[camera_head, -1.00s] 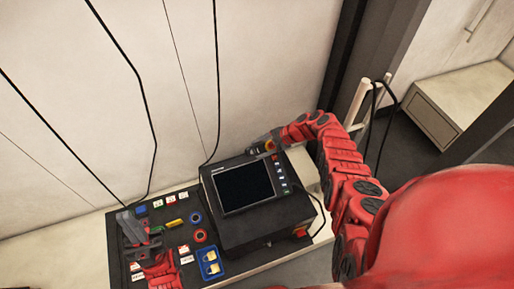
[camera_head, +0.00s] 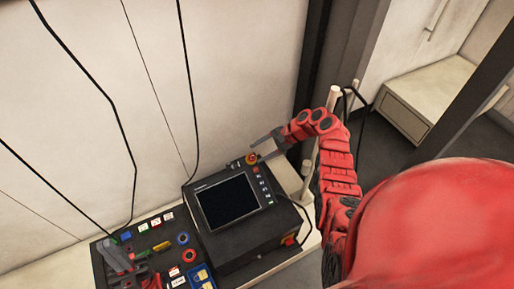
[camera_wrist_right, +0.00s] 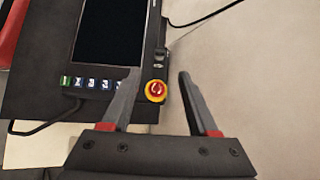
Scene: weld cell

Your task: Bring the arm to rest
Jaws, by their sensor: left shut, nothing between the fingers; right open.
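My right gripper (camera_head: 262,138) is open and empty. In the head view it is just above and to the right of a red emergency-stop button with a yellow collar (camera_head: 251,158), at the top corner of a black controller box (camera_head: 235,238). In the right wrist view the button (camera_wrist_right: 155,91) shows between the two spread fingers (camera_wrist_right: 160,78), nearer the left one; the fingers do not grip it. My left gripper (camera_head: 118,258) is shut and empty over the left part of a black panel; its lower arm is cut off by the frame edge.
The controller has a dark screen (camera_head: 228,202) and a row of small keys. The black panel (camera_head: 103,268) carries coloured buttons, labels and a blue padlock tray (camera_head: 200,279). Black cables hang along the pale wall. A pale post (camera_head: 333,98) with a cable stands close behind my right arm.

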